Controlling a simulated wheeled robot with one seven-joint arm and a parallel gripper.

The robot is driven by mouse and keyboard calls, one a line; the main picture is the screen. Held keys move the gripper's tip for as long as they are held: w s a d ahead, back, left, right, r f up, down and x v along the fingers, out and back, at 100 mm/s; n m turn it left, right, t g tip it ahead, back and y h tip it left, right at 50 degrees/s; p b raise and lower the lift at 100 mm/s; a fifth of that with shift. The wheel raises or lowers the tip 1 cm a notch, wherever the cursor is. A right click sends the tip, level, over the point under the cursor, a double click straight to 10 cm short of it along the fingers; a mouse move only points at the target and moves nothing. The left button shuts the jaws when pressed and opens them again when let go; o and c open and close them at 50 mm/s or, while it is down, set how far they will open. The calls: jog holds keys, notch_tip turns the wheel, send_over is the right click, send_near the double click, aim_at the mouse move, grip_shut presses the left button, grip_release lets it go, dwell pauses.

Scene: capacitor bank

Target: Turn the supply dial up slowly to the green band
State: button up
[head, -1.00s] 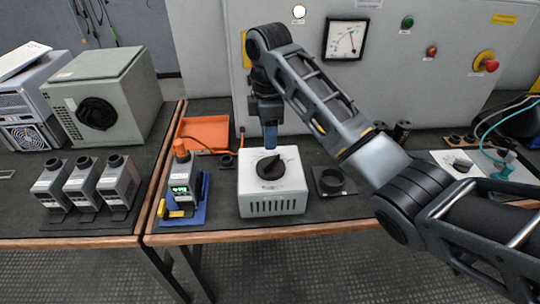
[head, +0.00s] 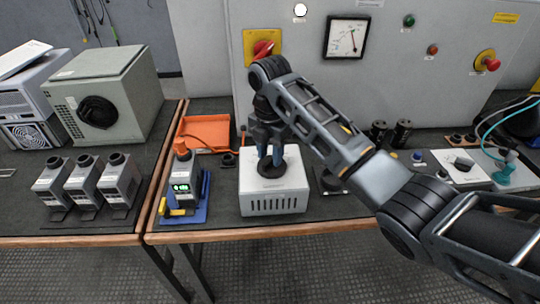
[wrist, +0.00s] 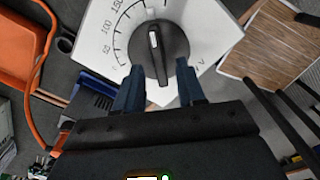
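The supply dial is a round black knob (wrist: 165,55) with a white pointer line, on a white box (head: 273,203). In the wrist view a scale marked 50, 100 and 150 curves along its left. My gripper (wrist: 160,80) points down at the knob, its blue fingers apart on either side of the knob's near part; I cannot tell whether they touch it. In the head view the gripper (head: 270,164) hides part of the dial. The wall gauge (head: 345,38) has a needle and coloured marks, too small to read exactly.
A blue-based meter (head: 183,185) with a lit display stands left of the white box, with an orange tray (head: 205,133) behind. A red switch (head: 263,48) on a yellow plate and a red emergency button (head: 491,63) are on the cabinet.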

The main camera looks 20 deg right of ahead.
jog(key=shift+f, duration=0.75)
grip_shut()
